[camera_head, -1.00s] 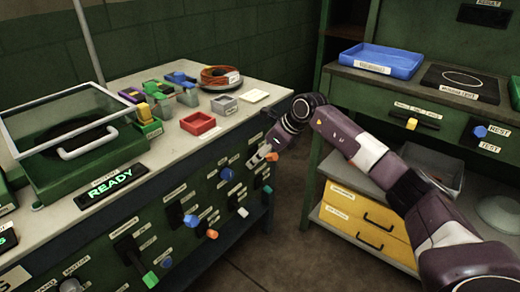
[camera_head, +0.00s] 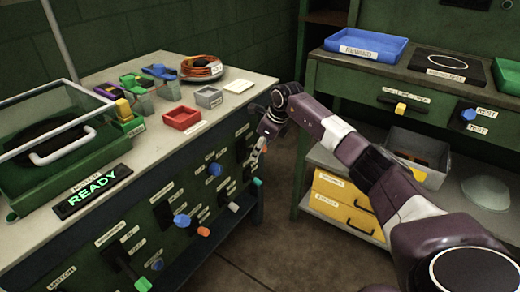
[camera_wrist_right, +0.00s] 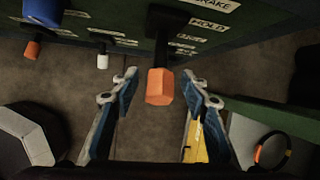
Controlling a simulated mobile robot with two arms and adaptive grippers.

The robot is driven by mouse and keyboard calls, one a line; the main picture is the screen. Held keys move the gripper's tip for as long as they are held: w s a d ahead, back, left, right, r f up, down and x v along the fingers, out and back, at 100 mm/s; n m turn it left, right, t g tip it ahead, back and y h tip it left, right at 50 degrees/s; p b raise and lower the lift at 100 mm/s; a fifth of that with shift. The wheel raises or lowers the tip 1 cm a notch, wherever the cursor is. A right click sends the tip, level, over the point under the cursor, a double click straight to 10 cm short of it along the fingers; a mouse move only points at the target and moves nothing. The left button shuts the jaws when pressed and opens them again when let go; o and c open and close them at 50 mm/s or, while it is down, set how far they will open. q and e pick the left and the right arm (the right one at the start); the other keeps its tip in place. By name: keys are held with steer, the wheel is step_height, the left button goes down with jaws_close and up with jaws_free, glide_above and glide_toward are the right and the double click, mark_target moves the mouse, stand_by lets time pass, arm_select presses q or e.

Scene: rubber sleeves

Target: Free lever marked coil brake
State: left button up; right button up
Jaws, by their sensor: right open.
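In the right wrist view, a lever with an orange faceted knob (camera_wrist_right: 160,88) on a dark stem sticks out of the green panel. A label ending in "BRAKE" (camera_wrist_right: 212,5) and a "HOLD" label (camera_wrist_right: 208,28) are beside it; the rest of the first label is cut off. My right gripper (camera_wrist_right: 160,100) is open, with one finger on each side of the knob and a gap on both sides. In the head view, my right gripper (camera_head: 256,158) is at the right end of the bench front and hides part of that lever. My left gripper is not in view.
A white-tipped lever (camera_wrist_right: 102,60) and another orange lever (camera_wrist_right: 32,50) stand to the left in the wrist view. The bench top (camera_head: 205,140) holds a red tray (camera_head: 182,117) and several small parts. A second bench with a blue tray (camera_head: 366,45) stands right; floor shows between.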

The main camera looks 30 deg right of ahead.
steer(key=shift+c, duration=0.4)
jaws_close()
steer(key=shift+f, duration=0.1)
